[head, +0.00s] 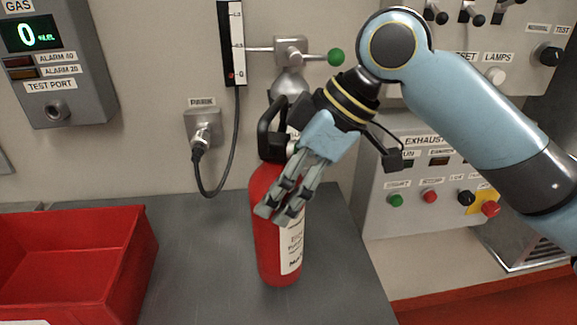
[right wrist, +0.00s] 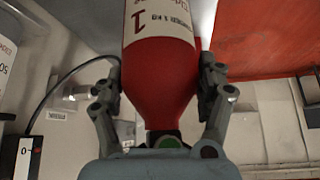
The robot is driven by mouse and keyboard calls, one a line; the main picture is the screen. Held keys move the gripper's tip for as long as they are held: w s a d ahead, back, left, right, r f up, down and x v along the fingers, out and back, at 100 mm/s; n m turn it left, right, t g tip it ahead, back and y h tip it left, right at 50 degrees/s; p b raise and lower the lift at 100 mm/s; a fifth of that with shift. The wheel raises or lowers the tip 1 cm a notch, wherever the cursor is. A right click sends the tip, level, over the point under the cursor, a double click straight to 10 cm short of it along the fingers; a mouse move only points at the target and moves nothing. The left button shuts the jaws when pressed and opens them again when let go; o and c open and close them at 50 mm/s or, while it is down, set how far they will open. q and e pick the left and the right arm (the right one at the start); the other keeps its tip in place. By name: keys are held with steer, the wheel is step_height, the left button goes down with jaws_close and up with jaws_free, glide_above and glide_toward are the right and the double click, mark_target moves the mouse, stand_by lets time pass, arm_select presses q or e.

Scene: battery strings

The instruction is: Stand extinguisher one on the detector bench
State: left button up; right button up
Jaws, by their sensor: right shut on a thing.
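A red fire extinguisher (head: 265,225) with a black handle and a white label is upright over the dark grey bench (head: 195,265) in the head view. Its base appears at the bench top; I cannot tell whether it touches. My right gripper (head: 282,205) is shut on the upper part of its red body. In the right wrist view, the extinguisher (right wrist: 165,85) lies between both fingers of the gripper (right wrist: 160,85), and its label shows a 1. My left gripper is not in view.
A red bin (head: 130,260) stands at the bench's left. A gas panel (head: 60,65), a cable plug (head: 203,135) and a valve with a green knob (head: 336,57) are on the wall behind. An exhaust panel (head: 375,215) is at right. Bench between bin and extinguisher is clear.

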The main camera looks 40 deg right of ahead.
steer(key=shift+f, duration=1.85)
steer(key=o, duration=1.7)
steer(key=shift+f, duration=0.1)
steer(key=shift+p+v, duration=2.05)
steer(key=shift+v, duration=3.95)
